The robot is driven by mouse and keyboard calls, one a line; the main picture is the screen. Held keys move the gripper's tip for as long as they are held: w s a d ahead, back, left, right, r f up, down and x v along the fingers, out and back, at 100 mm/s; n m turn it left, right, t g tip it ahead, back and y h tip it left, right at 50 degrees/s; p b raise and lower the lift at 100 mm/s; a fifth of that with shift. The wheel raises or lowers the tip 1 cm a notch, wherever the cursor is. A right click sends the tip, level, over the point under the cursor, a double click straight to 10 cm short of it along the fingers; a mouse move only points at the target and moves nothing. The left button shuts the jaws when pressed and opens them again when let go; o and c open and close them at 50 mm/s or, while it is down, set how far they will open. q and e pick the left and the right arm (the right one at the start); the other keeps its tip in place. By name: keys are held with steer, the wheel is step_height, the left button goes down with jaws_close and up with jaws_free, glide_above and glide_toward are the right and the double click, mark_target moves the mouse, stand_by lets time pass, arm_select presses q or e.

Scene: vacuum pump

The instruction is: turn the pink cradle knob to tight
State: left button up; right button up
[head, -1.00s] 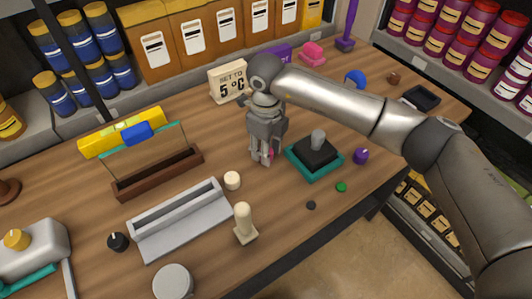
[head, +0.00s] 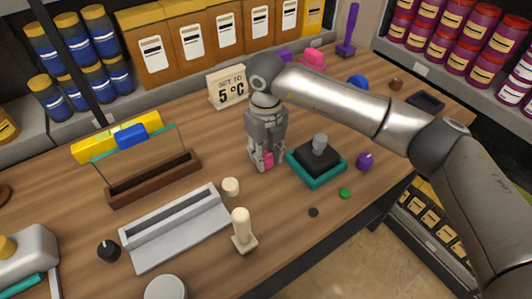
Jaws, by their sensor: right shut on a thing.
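The pink cradle knob (head: 268,161) shows as a small pink patch between the fingertips of my right gripper (head: 263,163). The gripper points down at the wooden table, left of the teal-based black block, and is shut on the knob. The fingers and the grey gripper body hide most of the knob. Its marks and what it sits on cannot be made out. My left gripper is not in view.
A teal base with a black block and grey knob (head: 319,143) stands just right of my gripper. A cream cylinder (head: 231,187) stands to the left, near a grey trough (head: 180,232). A pink block (head: 313,58) lies farther back.

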mark_target(266, 156)
steer(key=o, duration=1)
steer(key=shift+r, duration=0.1)
step_height(266, 156, up, 12)
steer(key=shift+f, duration=0.1)
stand_by(0.4)
